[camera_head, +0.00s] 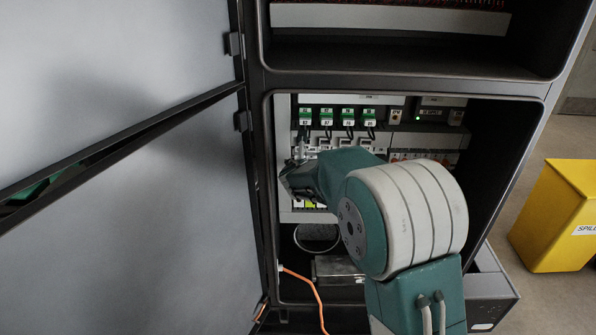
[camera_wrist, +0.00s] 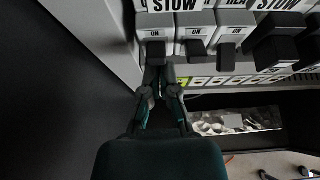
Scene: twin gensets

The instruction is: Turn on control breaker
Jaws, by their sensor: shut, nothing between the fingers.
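A row of breakers is inside the open cabinet. In the wrist view the leftmost breaker (camera_wrist: 157,29) is light grey with an "ON" mark and a dark toggle (camera_wrist: 155,52). Two similar grey breakers (camera_wrist: 195,30) stand to its right, then darker ones (camera_wrist: 278,48). I cannot read which is the control breaker. My gripper (camera_wrist: 161,72) is shut and empty, its fingertips just below the leftmost toggle; whether they touch it I cannot tell. In the head view my gripper (camera_head: 300,160) is at the left end of the breaker row (camera_head: 325,144), which my arm partly hides.
The cabinet door (camera_head: 120,200) stands open at the left. Green-labelled devices (camera_head: 326,117) with black wires sit above the breakers. An orange cable (camera_head: 312,290) hangs below. A metal box (camera_head: 338,268) is at the cabinet bottom. A yellow bin (camera_head: 560,215) stands right.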

